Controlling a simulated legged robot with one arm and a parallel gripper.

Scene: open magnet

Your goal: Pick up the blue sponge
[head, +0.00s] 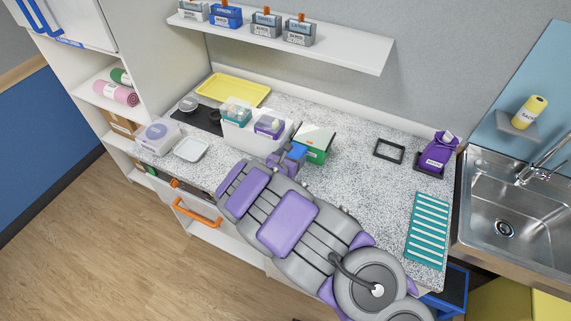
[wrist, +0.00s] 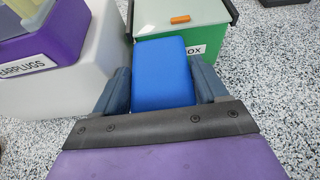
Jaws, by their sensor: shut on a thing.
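The blue sponge (wrist: 162,74) is a plain blue block between the two fingers of my gripper (wrist: 163,88) in the wrist view. The fingers press on its left and right sides, so my gripper is shut on it. In the head view the sponge (head: 299,151) shows as a small blue patch at the end of my arm, and my gripper (head: 290,155) is partly hidden by my arm. The sponge is in front of a green box; I cannot tell whether it touches the box or the counter.
The green box (head: 316,145) with a pale lid stands just beyond my gripper. A white bin (head: 247,138) with small packs is to its left. An empty black frame (head: 389,151) and a teal ribbed mat (head: 428,230) lie to the right. Speckled counter (head: 365,195) between them is clear.

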